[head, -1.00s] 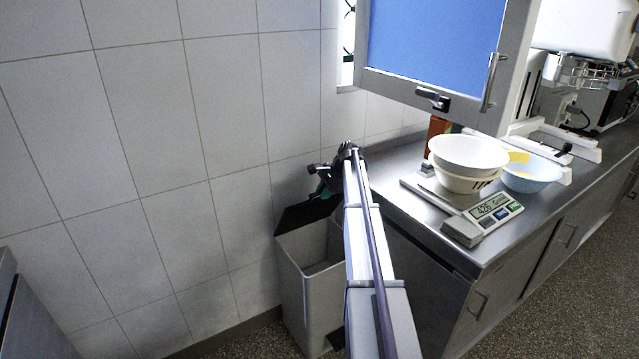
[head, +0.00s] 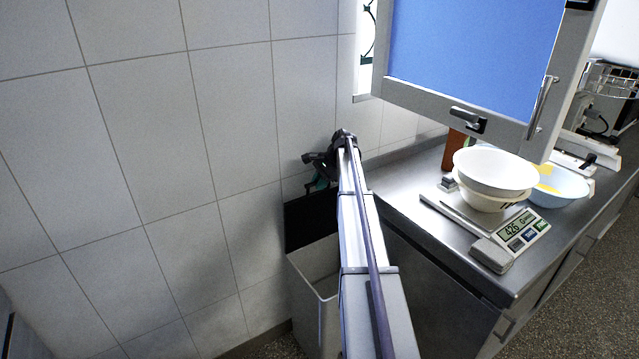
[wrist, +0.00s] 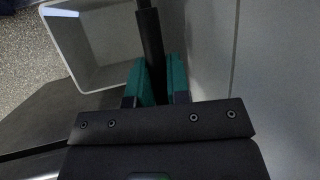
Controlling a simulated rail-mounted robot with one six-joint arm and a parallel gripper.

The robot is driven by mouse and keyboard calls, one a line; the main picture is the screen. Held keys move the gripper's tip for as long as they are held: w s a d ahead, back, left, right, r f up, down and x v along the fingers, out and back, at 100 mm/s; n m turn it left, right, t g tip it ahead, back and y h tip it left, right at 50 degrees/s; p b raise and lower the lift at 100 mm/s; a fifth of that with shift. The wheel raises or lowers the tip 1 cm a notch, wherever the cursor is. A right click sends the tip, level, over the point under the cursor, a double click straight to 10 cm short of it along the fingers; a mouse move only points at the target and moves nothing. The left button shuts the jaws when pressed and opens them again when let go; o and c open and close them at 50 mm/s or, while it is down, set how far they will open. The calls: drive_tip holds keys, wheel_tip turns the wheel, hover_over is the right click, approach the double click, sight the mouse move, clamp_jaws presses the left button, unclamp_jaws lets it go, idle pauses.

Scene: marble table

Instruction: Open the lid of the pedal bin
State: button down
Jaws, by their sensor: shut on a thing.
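The pedal bin (head: 308,311) is a tall light-grey box standing on the floor between the tiled wall and the metal counter. Its black lid (head: 306,224) is raised and stands nearly upright at the back, close to the wall. The open inside of the bin also shows in the wrist view (wrist: 92,48). My gripper (head: 320,184) is at the upper edge of the lid, partly hidden behind my arm. In the wrist view its green fingers (wrist: 156,84) are shut on the dark lid, which shows edge-on between them. My arm hides the right part of the bin.
The metal counter (head: 412,188) is close on the right. It carries a scale (head: 522,226), a white bowl (head: 495,168) and a blue bowl (head: 568,190). A blue-fronted cabinet (head: 475,50) hangs above it. The tiled wall (head: 150,150) is close behind and left of the bin.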

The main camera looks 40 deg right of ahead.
drive_tip(key=c, duration=1.1)
unclamp_jaws()
drive_tip(key=p+v, duration=0.9)
drive_tip(key=v, duration=0.2)
